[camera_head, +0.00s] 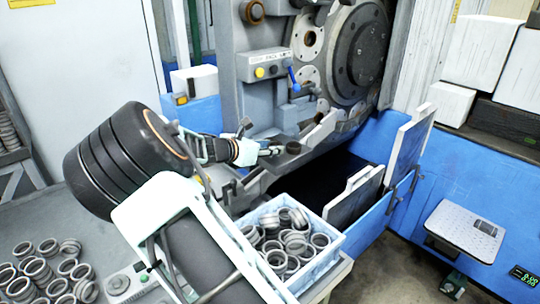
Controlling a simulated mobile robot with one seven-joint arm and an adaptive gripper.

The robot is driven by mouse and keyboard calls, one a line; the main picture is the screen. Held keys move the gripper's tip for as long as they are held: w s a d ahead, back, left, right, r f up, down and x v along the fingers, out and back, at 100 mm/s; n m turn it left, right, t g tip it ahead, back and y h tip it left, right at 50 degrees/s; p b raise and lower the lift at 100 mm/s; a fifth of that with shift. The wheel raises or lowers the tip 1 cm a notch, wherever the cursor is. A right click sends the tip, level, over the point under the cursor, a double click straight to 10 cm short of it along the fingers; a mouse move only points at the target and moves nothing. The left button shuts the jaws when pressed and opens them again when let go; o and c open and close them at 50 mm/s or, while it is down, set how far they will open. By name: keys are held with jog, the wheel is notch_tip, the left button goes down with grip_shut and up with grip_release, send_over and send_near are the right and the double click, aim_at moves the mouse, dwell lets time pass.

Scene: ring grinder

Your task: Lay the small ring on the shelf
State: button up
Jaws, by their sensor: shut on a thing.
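My gripper (273,151) is at the front of the grinder, left of its large dark wheel. It is shut on the small ring, of which little can be made out at this size. A small dark round piece (293,148) shows at or just beyond the fingertips; I cannot tell whether it is part of the ring or of the machine. A grey sloping ledge (322,130) runs along the machine just right of the fingertips. I cannot tell for certain whether this is the shelf, or whether the ring touches it.
A pale blue crate (327,258) full of metal rings stands below my gripper. More loose rings (45,272) lie on the grey table at lower left. A control box (266,67) with a blue lever (294,80) sits above. White-edged panels (408,150) stand at right.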

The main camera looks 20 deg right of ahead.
aim_at(270, 162)
jog(key=shift+f, duration=1.35)
jog(key=shift+f, duration=0.15)
jog(key=o, duration=1.2)
jog(key=shift+r, duration=0.25)
jog(key=v, duration=1.2)
jog(key=shift+f, duration=0.1)
